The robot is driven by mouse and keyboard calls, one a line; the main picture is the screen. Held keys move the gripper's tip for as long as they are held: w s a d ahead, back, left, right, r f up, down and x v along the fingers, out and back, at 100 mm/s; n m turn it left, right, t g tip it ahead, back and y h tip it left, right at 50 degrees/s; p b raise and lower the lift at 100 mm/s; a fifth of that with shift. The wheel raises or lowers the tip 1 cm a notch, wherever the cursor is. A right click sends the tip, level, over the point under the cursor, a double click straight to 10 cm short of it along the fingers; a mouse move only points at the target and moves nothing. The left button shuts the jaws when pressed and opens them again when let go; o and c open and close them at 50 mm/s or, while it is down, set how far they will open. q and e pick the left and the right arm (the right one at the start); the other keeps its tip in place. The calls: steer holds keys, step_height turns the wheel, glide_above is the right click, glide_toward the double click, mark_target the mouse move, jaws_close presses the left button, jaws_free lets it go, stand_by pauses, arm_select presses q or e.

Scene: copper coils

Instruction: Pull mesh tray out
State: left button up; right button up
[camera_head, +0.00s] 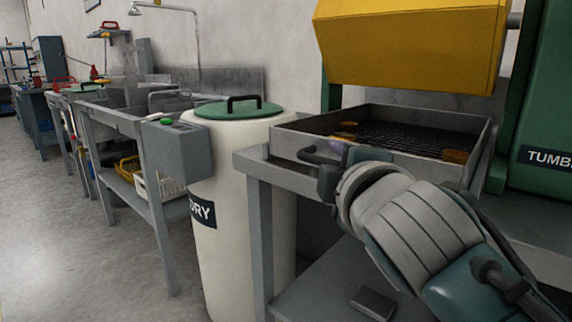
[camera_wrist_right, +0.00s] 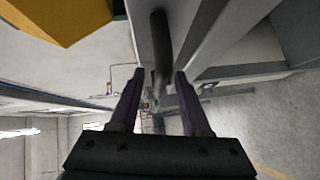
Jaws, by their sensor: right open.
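The mesh tray (camera_head: 400,137) is a grey metal frame with a dark mesh floor, sitting on a grey stand under the yellow tumbler drum. A dark bar handle (camera_head: 312,156) shows at its front. My right gripper (camera_head: 328,172) is at this handle, partly hidden by its own wrist. In the right wrist view, the dark handle bar (camera_wrist_right: 160,45) runs between the two open fingers (camera_wrist_right: 158,76). The fingers show gaps to the bar, so they do not grip it. Orange-brown pieces (camera_head: 455,156) lie at the tray's edges. My left gripper is out of view.
A white drum with a green lid (camera_head: 238,110) stands close left of the tray stand. The yellow drum (camera_head: 410,45) hangs above the tray, beside a green machine housing (camera_head: 545,110). A grey box (camera_head: 177,150) and sinks stand further left. The floor (camera_head: 70,230) at left is clear.

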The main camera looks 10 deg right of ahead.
jaws_close()
stand_by(1.3)
